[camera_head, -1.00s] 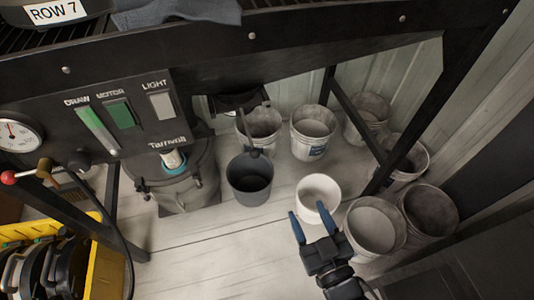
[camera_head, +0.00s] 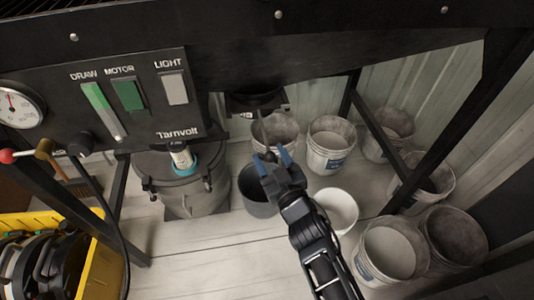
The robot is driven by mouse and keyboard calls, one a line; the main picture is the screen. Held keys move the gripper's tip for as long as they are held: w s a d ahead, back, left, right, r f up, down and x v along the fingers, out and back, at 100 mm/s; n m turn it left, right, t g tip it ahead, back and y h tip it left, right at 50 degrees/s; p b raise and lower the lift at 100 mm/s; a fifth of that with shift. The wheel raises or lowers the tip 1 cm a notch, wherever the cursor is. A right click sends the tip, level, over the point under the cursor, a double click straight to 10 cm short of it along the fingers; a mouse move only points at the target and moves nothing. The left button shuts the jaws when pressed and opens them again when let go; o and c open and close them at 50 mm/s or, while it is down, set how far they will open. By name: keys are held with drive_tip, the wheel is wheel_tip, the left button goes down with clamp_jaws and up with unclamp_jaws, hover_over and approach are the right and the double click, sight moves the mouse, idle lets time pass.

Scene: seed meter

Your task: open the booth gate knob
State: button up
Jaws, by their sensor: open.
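A dark rod with a small dark knob (camera_head: 270,156) at its lower end hangs below the black chute (camera_head: 256,102), under the machine; I take this as the gate knob. My gripper (camera_head: 272,161) is open, its two blue fingertips pointing up toward the chute. The knob shows between or just behind the fingertips; I cannot tell whether they touch it. A dark grey bucket (camera_head: 250,188) stands on the floor below, partly hidden by my gripper.
A white bucket (camera_head: 343,207) and several grey buckets stand to the right near black frame legs. A lidded grey drum (camera_head: 180,190) stands left. The control panel (camera_head: 135,95), a red-knobbed lever (camera_head: 6,156) and a yellow crate (camera_head: 103,262) are further left.

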drive_tip(key=shift+b+x, duration=0.3)
drive_tip(key=shift+x, duration=1)
drive_tip(key=shift+c, duration=0.4)
clamp_jaws()
